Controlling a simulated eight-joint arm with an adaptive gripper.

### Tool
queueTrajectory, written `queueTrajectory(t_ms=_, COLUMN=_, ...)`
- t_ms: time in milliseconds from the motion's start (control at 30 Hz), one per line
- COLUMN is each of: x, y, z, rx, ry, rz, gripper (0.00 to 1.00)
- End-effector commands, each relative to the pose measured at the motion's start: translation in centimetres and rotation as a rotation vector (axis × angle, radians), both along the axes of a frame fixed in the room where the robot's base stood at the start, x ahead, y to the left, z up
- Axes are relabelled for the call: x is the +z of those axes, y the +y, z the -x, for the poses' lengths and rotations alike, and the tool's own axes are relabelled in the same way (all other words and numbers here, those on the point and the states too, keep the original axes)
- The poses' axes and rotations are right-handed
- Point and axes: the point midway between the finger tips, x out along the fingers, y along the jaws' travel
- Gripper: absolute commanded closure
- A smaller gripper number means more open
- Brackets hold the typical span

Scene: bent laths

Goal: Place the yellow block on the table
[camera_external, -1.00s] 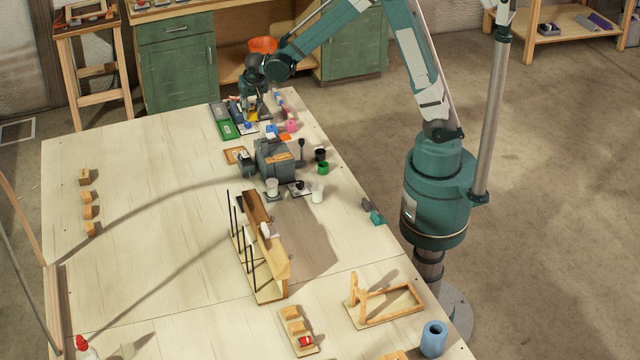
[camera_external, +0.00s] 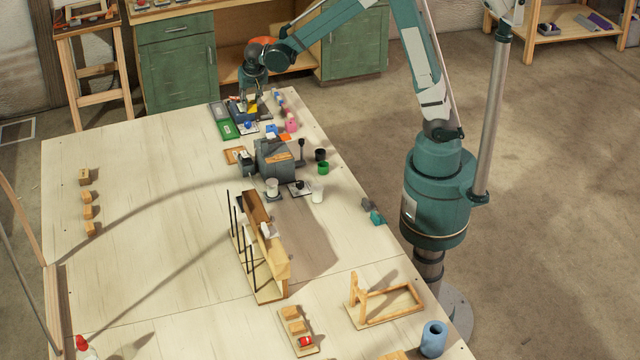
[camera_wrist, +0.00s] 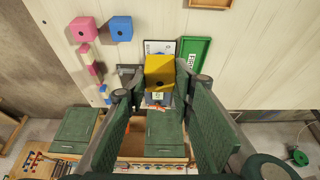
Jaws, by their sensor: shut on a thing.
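The yellow block (camera_wrist: 159,72) is at the fingertips of my gripper (camera_wrist: 158,82) in the wrist view, held between the two dark green fingers. It hides part of what lies behind it. In the external view, the yellow block (camera_external: 252,105) is small, under my gripper (camera_external: 250,99) at the far end of the table (camera_external: 130,210). The block appears raised off the tabletop, but its exact height is hard to tell.
A green tray (camera_wrist: 194,52) lies close to the block. A pink block (camera_wrist: 84,29) and a blue block (camera_wrist: 120,29) lie to its left in the wrist view. A grey machine (camera_external: 272,158) stands nearer the camera. The table's left half is largely clear.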

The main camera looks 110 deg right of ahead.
Motion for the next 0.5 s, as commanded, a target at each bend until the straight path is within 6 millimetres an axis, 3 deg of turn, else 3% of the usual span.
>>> queueTrajectory(t_ms=233, x=4.5, y=0.1, z=0.1, rx=0.000, ry=0.000, rz=0.000, gripper=0.87)
queueTrajectory(t_ms=467, x=7.6, y=0.1, z=0.1, rx=0.001, ry=0.000, rz=0.000, gripper=0.87)
queueTrajectory(t_ms=500, x=7.4, y=0.9, z=-0.3, rx=0.026, ry=0.000, rz=0.000, gripper=0.87)
